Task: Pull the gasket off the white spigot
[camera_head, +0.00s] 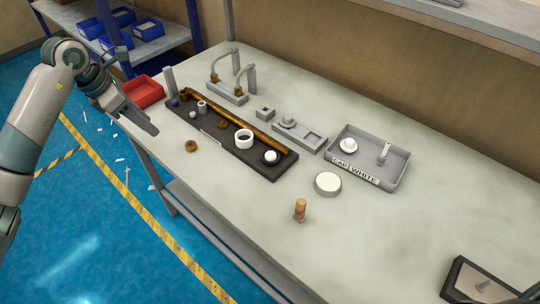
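I cannot tell for sure which part is the white spigot. A white ring-shaped part (243,139) and a white round knob (270,157) sit in the dark tray (275,174). A small brown ring (191,146), which looks like a gasket, lies on the table in front of that tray. Another brown ring (223,124) is in the tray. My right gripper is not in view.
A grey tray (370,178) labelled "CAP WHITE" holds a white cap and a grey post. A white disc (327,184) and a small wooden peg (300,209) stand in front. A red bin (143,92) is at the left. The table's right middle is clear.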

